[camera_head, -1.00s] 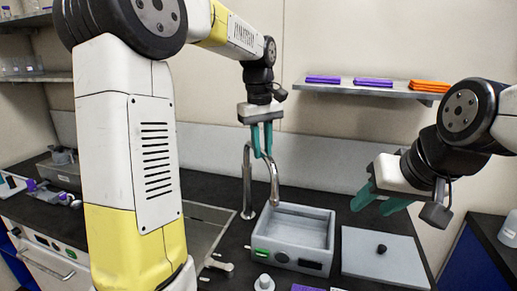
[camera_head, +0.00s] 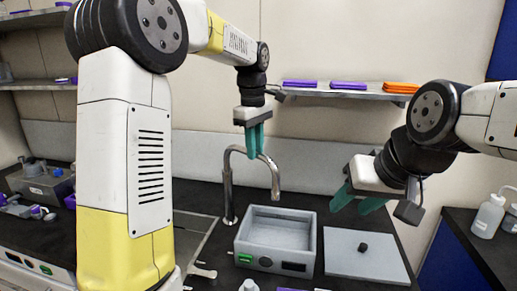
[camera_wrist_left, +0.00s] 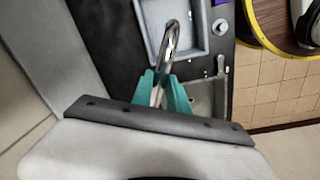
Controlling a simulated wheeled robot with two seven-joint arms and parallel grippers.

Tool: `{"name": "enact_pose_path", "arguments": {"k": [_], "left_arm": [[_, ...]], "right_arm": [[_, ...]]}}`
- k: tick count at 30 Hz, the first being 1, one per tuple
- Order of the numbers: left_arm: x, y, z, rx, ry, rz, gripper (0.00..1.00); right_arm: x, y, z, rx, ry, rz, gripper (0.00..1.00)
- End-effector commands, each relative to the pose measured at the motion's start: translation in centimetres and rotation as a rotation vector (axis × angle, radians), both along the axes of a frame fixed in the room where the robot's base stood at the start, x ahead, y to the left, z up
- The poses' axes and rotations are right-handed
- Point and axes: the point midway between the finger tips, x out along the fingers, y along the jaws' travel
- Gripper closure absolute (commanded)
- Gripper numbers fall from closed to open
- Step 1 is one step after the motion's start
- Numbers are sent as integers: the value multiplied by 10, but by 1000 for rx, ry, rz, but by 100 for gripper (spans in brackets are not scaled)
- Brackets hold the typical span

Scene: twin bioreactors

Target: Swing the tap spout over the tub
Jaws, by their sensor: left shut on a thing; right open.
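The chrome tap (camera_head: 228,185) rises behind the left of the grey tub (camera_head: 240,247), and its curved spout (camera_head: 274,180) bends right and down. In the head view the spout's end shows just above the tub's back rim. In the left wrist view the spout (camera_wrist_left: 170,42) overlaps the tub (camera_wrist_left: 147,30) as seen from above. My left gripper (camera_head: 254,150), with teal fingers, is shut on the spout near the top of its bend; its fingers also show in the left wrist view (camera_wrist_left: 160,88). My right gripper (camera_head: 357,203) is open and empty, right of the tub.
A grey flat panel with a black knob (camera_head: 345,262) lies right of the tub. A sink (camera_head: 190,240) is left of the tap. A wall shelf (camera_head: 345,94) with purple and orange items hangs behind. White bottles (camera_head: 488,215) stand on the right counter.

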Motion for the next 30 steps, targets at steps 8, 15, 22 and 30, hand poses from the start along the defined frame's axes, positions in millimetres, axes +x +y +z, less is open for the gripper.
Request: {"name": "enact_pose_path", "arguments": {"k": [8,15,22,30], "left_arm": [[3,-1,1,-3,-10,2,63],[2,0,1,-3,-5,1,59],[2,0,14,-4,-9,1,59],[0,1,60,-4,-9,1,59]], "right_arm": [[0,0,0,0,0,0,56],[0,0,0,0,0,0,56],[0,0,0,0,0,0,56],[0,0,0,0,0,0,56]]}}
